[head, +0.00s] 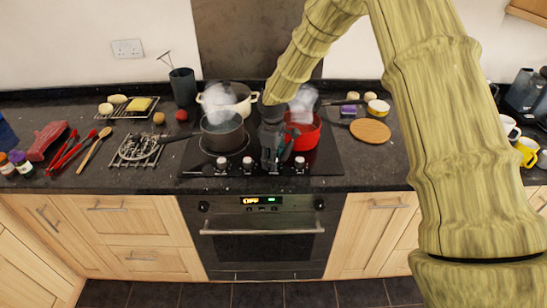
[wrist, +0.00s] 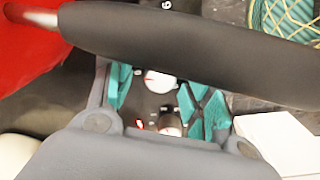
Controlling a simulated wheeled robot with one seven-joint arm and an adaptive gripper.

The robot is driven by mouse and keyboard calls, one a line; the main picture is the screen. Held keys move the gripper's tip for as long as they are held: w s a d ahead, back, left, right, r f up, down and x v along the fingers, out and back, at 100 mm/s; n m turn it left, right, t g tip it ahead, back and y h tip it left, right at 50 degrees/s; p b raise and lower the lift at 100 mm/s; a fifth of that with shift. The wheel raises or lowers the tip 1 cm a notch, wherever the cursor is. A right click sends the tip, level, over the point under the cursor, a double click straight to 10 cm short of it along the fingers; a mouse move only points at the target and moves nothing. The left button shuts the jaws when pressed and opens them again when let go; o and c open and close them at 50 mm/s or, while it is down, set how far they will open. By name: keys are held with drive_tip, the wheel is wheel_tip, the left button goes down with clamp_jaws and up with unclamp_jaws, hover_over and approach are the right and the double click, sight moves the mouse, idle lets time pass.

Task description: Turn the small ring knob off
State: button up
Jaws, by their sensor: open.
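The black hob (head: 325,160) has a row of pale knobs along its front edge, including a left knob (head: 221,163), one beside it (head: 247,163) and a right knob (head: 299,163). My gripper (head: 272,158) points down over the front of the hob, between these knobs, hiding part of the row. In the wrist view, my open teal-tipped gripper (wrist: 160,102) has a white-topped knob (wrist: 157,80) and a second knob (wrist: 170,124) showing between its fingers. A small red light glows beside the second knob. I cannot tell which is the small ring knob, its setting, or whether a finger touches it.
A red pan (head: 306,136) steams right of my gripper. Its dark handle (wrist: 200,45) crosses close to the fingers in the wrist view. A grey pot (head: 222,135) and a cream pot (head: 240,101) stand on the hob. A round wooden board (head: 370,131) lies to the right.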

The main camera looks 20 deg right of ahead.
drive_tip(key=shift+s+r, duration=0.1)
drive_tip(key=c, duration=1)
drive_tip(key=shift+n+p, duration=0.3)
drive_tip(key=shift+n, duration=1.2)
drive_tip(key=o, duration=1)
wheel_tip(320, 180, up, 12)
drive_tip(key=shift+s, duration=0.15)
